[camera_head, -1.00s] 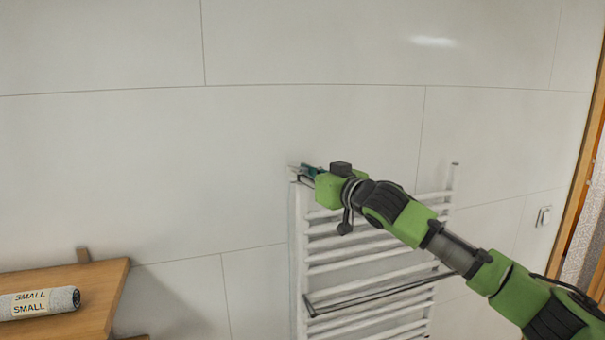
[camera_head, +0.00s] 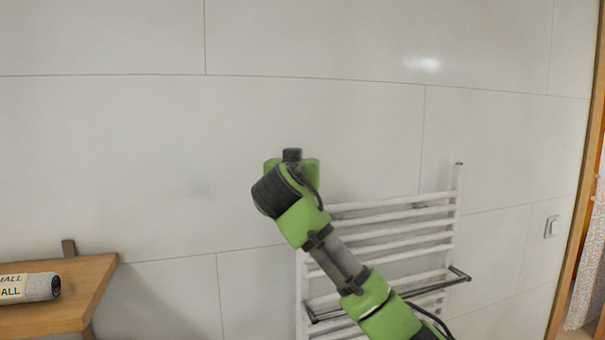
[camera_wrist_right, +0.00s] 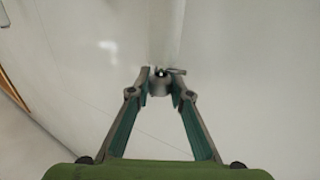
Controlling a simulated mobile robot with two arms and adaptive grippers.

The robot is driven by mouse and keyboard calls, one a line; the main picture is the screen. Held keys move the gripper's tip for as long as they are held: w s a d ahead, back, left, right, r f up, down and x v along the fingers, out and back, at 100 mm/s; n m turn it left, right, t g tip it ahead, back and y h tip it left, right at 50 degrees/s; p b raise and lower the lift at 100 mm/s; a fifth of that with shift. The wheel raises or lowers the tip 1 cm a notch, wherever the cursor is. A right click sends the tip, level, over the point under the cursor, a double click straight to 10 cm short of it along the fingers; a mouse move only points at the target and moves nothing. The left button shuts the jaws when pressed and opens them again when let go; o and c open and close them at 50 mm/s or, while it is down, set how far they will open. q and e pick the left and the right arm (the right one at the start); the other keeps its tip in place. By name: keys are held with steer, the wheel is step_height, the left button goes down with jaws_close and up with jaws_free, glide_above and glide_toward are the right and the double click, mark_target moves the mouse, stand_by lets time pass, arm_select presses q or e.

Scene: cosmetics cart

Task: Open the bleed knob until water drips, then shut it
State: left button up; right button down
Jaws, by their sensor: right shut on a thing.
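The white towel radiator (camera_head: 395,222) hangs on the tiled wall in the head view, its top left corner hidden behind my right arm. In the right wrist view, the small grey metal bleed knob (camera_wrist_right: 159,85) sits between my right gripper's (camera_wrist_right: 162,78) fingertips, which are shut on it. A small metal piece sticks out to the right beside the tips. In the head view my right wrist hides the fingers and the knob. I see no water drops. My left gripper is not in view.
A dark towel bar (camera_head: 425,287) juts from the radiator. A light switch (camera_head: 551,226) and wooden door frame (camera_head: 578,190) are at right. The wall above is clear.

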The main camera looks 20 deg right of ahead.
steer(key=shift+r+m+g+h+p, duration=0.1)
steer(key=shift+m+g+h+p, duration=0.25)
steer(key=shift+m+g+h, duration=1.55)
steer(key=shift+h, duration=0.6)
steer(key=c, duration=1.8)
jaws_free()
steer(key=shift+w, duration=0.1)
steer(key=shift+a, duration=0.1)
steer(key=v, duration=1.1)
steer(key=shift+s+a, duration=0.1)
steer(key=shift+s, duration=0.3)
steer(key=shift+f, duration=0.25)
